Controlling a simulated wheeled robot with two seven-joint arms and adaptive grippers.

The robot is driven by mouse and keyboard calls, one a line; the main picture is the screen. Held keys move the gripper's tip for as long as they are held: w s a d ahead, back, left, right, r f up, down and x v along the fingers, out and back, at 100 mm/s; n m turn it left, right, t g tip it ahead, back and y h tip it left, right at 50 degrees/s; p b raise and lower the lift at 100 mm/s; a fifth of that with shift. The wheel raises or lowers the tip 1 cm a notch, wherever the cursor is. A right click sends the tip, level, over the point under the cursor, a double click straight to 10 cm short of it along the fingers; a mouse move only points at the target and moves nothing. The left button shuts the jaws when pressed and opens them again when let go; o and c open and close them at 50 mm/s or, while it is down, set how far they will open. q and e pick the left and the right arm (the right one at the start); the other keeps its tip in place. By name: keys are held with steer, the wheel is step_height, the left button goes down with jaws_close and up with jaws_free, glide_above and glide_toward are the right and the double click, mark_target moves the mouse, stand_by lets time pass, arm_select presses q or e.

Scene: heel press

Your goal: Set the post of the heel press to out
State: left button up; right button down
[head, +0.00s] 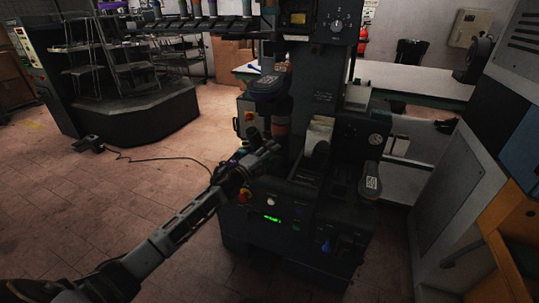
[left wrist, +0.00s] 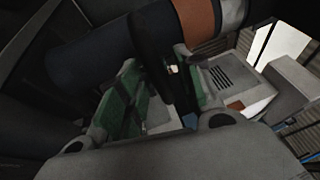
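The heel press (head: 300,205) is the dark machine in the middle of the head view, with a green display and knobs on its front. An upright post (head: 282,118) with orange bands rises at its left side, close to a blue-grey pad (head: 268,86). My left gripper (head: 268,150) is at the press's left side, near the foot of this post. In the left wrist view, a dark cylinder (left wrist: 95,60) with an orange band crosses above my fingers. The green-padded fingers (left wrist: 168,95) are spread, with a dark bar (left wrist: 165,65) between them; a gap shows on one side. My right gripper is not in view.
A second pad (head: 371,182) stands at the press's right side. A large grey cabinet (head: 450,200) closes off the right. A dark rack machine (head: 130,110) stands at the back left, with a cable on the floor. The tiled floor (head: 100,215) at left is mostly clear.

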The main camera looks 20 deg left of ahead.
arm_select(q)
steer(key=shift+s, duration=0.1)
steer(key=v, duration=1.1)
steer(key=shift+s+a, duration=0.15)
steer(key=shift+s, duration=0.25)
stand_by(0.4)
steer(key=shift+f, duration=0.1)
stand_by(0.5)
